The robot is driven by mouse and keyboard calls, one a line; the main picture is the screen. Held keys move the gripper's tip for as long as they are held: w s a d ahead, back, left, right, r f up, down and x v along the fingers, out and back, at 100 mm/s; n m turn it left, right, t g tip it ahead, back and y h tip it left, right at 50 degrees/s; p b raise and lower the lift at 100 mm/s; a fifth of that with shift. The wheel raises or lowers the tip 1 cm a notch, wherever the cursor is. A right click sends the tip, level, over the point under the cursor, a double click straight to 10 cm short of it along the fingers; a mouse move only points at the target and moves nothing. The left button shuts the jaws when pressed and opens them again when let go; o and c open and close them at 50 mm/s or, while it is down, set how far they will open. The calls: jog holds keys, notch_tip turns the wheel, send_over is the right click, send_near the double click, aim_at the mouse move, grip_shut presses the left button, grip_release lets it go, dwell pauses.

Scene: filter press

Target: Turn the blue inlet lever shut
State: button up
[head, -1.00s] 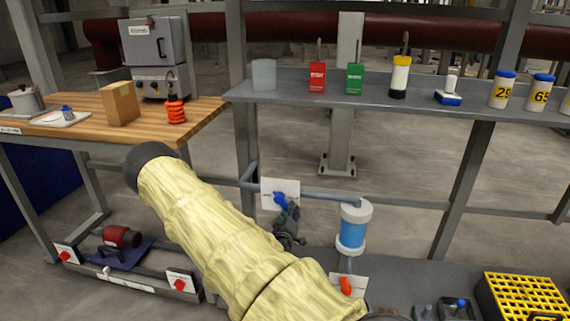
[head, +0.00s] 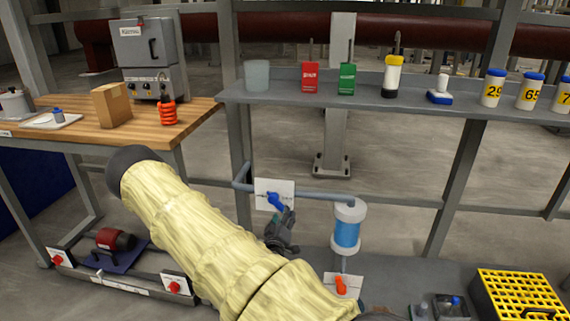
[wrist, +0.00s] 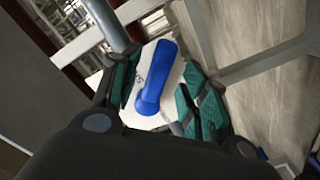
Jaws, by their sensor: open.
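The blue inlet lever (head: 275,200) sits in front of a white label plate (head: 262,190) on the grey pipe, left of the blue-and-white filter housing (head: 347,228). In the head view it slants down to the right. My gripper (head: 286,219) is just below and right of it. In the wrist view the blue lever (wrist: 157,78) lies between the two teal-padded fingers of my open gripper (wrist: 160,95), with gaps visible on both sides. Part of the plate's lettering is hidden by the lever.
An orange lever (head: 341,285) is below the filter housing. The grey pipe (head: 315,195) runs right to the housing. A grey shelf (head: 420,105) with bottles and boxes is above. A yellow crate (head: 520,295) stands at lower right.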

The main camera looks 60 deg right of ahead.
jog(key=v, duration=0.8)
jog(key=shift+s+a, duration=0.1)
dwell(0.3)
jog(key=s+a+f+n+g+y, duration=0.1)
jog(key=s+a+f+n+y, duration=0.15)
jog(key=a+f+y, duration=1.1)
jog(key=s+a+f+n+g+y, duration=0.1)
jog(key=s+a+f, duration=0.25)
jog(key=a, duration=0.65)
jog(key=s+a+f+g+y, duration=0.15)
jog(key=s+a, duration=0.25)
jog(key=a, duration=0.6)
jog(key=s+a+f+n+g, duration=0.1)
jog(key=s+a+f+g, duration=0.2)
jog(key=a, duration=0.7)
jog(key=s+a+r+p, duration=0.1)
jog(key=r+p, duration=1.1)
jog(key=s+a+r+y+p, duration=0.1)
jog(key=a+r+p, duration=0.1)
jog(key=r+p, duration=1.1)
jog(key=shift+s+r+t, duration=0.3)
jog(key=shift+r+t, duration=0.05)
